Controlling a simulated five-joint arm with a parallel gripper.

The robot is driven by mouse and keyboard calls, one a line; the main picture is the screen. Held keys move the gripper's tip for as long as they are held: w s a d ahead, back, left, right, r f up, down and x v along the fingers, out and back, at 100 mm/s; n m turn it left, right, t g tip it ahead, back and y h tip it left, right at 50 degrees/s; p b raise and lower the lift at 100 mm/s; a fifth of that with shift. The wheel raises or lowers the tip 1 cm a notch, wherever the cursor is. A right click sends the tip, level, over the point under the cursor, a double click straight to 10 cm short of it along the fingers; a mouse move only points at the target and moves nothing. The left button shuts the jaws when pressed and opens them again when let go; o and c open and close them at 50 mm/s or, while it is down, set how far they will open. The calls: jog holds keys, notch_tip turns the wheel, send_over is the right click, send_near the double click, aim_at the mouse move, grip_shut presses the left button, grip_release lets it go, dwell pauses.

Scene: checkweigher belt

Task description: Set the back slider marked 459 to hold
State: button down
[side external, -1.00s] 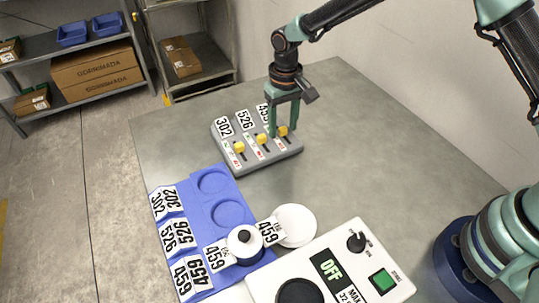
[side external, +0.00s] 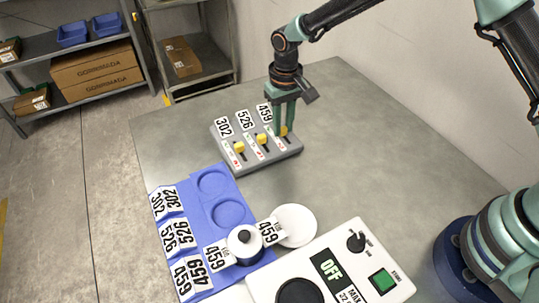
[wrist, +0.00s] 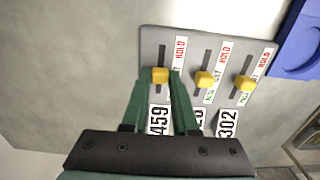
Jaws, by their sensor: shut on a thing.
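The grey slider box (side external: 287,150) lies on the table with three yellow knobs marked 302, 526 and 459. My gripper (side external: 284,127) points down at the 459 slider, at the box's right end in the side view. In the wrist view, my gripper (wrist: 160,77) has its two green fingers on either side of the yellow 459 knob (wrist: 160,74), shut on it. Empty slot shows above that knob, toward the red HOLD mark (wrist: 179,52). The 526 knob (wrist: 203,79) and 302 knob (wrist: 243,82) sit a little lower in the picture.
A blue tray (side external: 205,200) with round recesses and number cards lies in front of the box. A white round weight (side external: 244,243), a white disc (side external: 295,224) and a control panel reading OFF (side external: 335,243) stand nearer. The table behind and right is clear.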

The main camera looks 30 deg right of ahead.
aim_at(288, 142)
dwell(0.8)
jog(key=shift+s, duration=1.35)
jog(key=c, duration=0.7)
grip_release()
jog(key=shift+r, duration=0.15)
notch_tip(288, 142, up, 12)
jog(key=shift+f, duration=0.1)
